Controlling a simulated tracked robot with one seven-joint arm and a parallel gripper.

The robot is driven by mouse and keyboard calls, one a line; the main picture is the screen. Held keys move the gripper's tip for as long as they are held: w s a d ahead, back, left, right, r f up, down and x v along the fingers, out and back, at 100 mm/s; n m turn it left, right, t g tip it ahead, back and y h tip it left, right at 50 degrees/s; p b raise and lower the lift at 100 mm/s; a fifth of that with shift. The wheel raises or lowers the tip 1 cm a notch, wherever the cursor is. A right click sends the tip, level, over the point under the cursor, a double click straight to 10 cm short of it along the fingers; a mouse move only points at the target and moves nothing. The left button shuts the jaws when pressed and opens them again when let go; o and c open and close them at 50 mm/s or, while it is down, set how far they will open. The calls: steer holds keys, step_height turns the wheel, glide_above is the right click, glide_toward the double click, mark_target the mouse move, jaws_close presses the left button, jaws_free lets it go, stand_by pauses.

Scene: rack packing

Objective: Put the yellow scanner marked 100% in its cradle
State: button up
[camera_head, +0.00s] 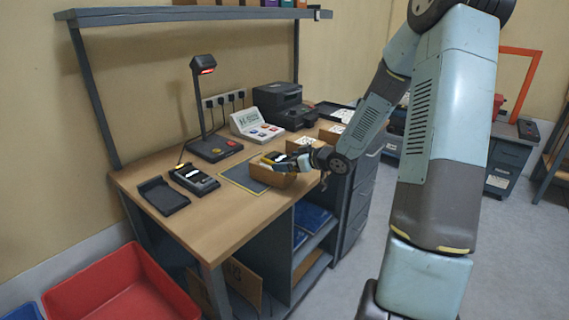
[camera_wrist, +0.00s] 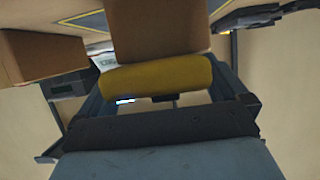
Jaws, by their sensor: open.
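A small cardboard bin (camera_head: 286,181) stands on the desk beside a dark mat. My gripper (camera_head: 284,163) is open at this bin. A dark and yellow thing shows there in the head view, partly hidden by the gripper. In the wrist view a yellow rounded body (camera_wrist: 158,74) lies across the space between my fingers; its marking is not readable. A black tray-like cradle (camera_head: 163,196) at the desk's left end looks empty. A second black holder (camera_head: 194,180) right of it carries a dark device with a white label and a yellow edge.
A lamp stand (camera_head: 213,147) rises behind the holders. A panel with coloured buttons (camera_head: 257,129) and a black printer (camera_head: 283,107) stand behind the bin. More bins line the right. Bare desk lies in front of the dark mat (camera_head: 240,179). A red crate (camera_head: 140,285) is below.

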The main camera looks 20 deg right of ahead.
steer(key=c, duration=1.2)
steer(key=shift+r, duration=0.15)
